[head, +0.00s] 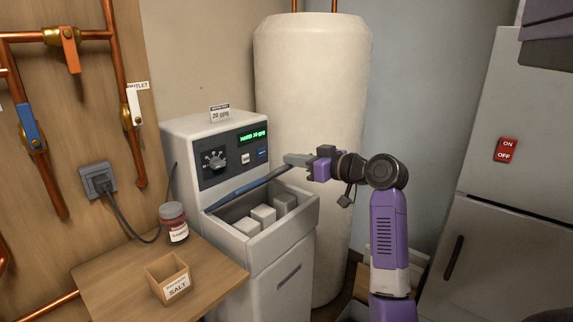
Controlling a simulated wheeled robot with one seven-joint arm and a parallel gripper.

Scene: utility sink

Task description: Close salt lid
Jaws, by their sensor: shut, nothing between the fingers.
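The water softener (190,137) stands in the middle with its salt bin (305,217) open at the front. Several white salt blocks (263,214) show inside the bin. The blue salt lid (246,188) stands raised along the bin's back edge, seen nearly edge-on as a thin slanted strip. My gripper (287,160) is shut and empty, above the bin's back right corner, close to the lid's right end. I cannot tell whether the fingers touch the lid.
A tall white tank (312,80) stands behind the softener. Copper pipes (120,60) and a plugged-in cord (128,222) are on the left.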

